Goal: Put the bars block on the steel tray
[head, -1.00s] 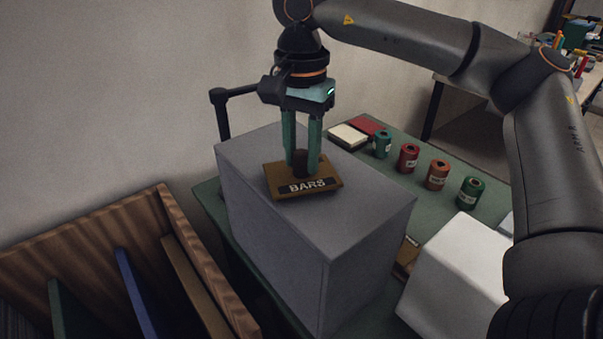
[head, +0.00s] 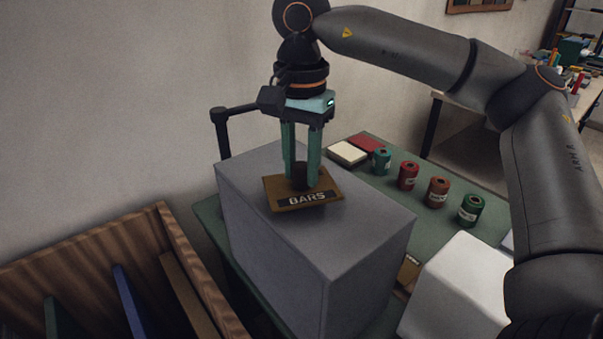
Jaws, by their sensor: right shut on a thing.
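The bars block (head: 279,196) is a flat brown block with a dark "BARS" label and a dark knob on top. My right gripper (head: 301,181) points down, with its teal fingers shut on the knob. The block is over the top of a large grey box (head: 256,236) and appears slightly raised above it. I cannot make out a steel tray; a pale edge (head: 507,241) behind the white box is too hidden to identify. My left gripper is not in view.
The grey box stands on a green table (head: 396,187) with several labelled cans (head: 437,192), red and cream blocks (head: 347,153) and a white box (head: 462,285). Another brown labelled block (head: 408,271) is partly hidden between the boxes. A wooden divided crate (head: 196,265) is at lower left.

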